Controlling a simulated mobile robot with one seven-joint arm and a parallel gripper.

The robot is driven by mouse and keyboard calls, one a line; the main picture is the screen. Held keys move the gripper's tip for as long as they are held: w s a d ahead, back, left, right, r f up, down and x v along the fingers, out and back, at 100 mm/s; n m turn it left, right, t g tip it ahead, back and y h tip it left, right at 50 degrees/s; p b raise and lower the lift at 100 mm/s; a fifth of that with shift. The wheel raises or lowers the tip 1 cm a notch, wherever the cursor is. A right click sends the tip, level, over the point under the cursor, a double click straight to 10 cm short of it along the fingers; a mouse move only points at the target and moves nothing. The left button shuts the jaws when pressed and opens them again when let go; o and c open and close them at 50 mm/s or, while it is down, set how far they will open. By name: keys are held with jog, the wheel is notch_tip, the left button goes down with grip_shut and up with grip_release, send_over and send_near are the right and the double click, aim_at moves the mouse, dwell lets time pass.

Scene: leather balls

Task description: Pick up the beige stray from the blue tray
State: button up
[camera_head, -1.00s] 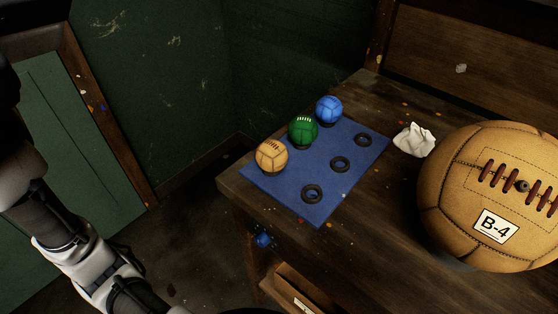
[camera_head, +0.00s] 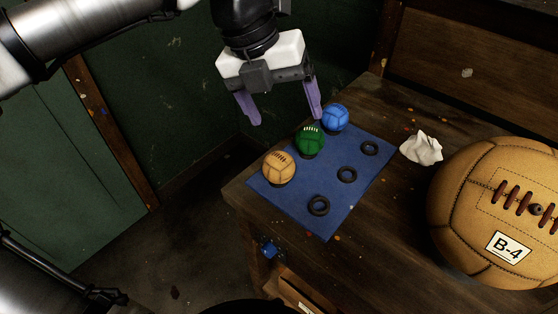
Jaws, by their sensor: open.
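The beige ball (camera_head: 279,168) sits at the front left of the blue tray (camera_head: 325,185), which looks like a flat mat on the wooden table. A green ball (camera_head: 310,141) and a blue ball (camera_head: 335,118) stand in a row behind it along the left side. My gripper (camera_head: 284,121) hangs above and behind the beige ball, with its purple fingers spread wide and nothing between them. Its right finger appears close to the blue and green balls in the picture; whether it touches cannot be told.
Several black rings, one of them a front ring (camera_head: 318,205), lie on the blue mat's right side. Crumpled paper (camera_head: 422,148) and a big laced ball marked B-4 (camera_head: 497,212) stand to the right. A drawer (camera_head: 299,292) is open below the table's front.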

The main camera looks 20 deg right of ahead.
aim_at(276, 157)
jog(key=shift+n+y, duration=0.5)
jog(key=shift+y, duration=0.3)
jog(key=f, duration=0.3)
jog(key=a+f, duration=0.1)
jog(key=f, duration=0.5)
jog(key=shift+w+a+f, duration=0.1)
jog(key=shift+w+a, duration=0.15)
jog(key=shift+w, duration=0.15)
jog(key=shift+d+f+p, duration=0.2)
jog(key=shift+f, duration=0.75)
jog(key=shift+d+f+p, duration=0.2)
jog(key=shift+d+f, duration=0.05)
jog(key=shift+f, duration=0.7)
jog(key=shift+d+f+p, duration=0.2)
jog(key=shift+f, duration=0.75)
jog(key=c, duration=1.1)
